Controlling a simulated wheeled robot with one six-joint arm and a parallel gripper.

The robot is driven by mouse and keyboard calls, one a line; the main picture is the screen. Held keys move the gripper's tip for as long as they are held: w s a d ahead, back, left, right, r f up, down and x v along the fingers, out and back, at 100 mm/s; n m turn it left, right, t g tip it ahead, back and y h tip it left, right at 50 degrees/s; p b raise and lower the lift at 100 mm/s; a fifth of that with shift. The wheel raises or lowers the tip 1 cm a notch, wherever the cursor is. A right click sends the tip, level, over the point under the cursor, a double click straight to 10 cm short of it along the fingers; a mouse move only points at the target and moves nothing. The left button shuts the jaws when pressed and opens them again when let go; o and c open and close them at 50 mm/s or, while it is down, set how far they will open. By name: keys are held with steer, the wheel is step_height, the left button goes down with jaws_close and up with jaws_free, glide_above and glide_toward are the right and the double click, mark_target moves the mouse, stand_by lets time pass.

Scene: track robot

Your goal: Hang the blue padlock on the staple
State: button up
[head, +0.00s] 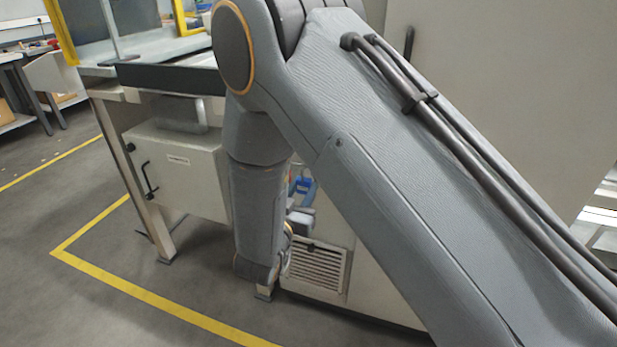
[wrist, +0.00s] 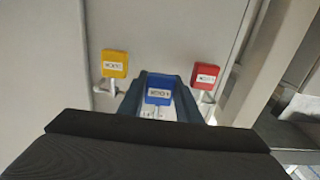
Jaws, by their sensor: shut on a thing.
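The blue padlock (wrist: 159,92), with a white label, sits between the dark fingers of my gripper (wrist: 160,100) in the wrist view. The gripper is shut on it. Silvery metal shows just below its body in that picture. In the head view a small patch of the blue padlock (head: 301,185) shows beside my arm, in front of the pale cabinet. The staple cannot be made out clearly. Whether the padlock touches it cannot be told.
A yellow padlock (wrist: 115,63) and a red padlock (wrist: 206,76) flank the blue one, by the pale panel. In the head view, a vent grille (head: 318,268) is low on the cabinet. A grey box (head: 180,170) under a bench stands left. Yellow-lined floor is clear.

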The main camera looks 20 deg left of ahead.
steer(key=s+p, duration=0.3)
steer(key=s, duration=0.6)
steer(key=shift+a+p, duration=0.35)
stand_by(0.3)
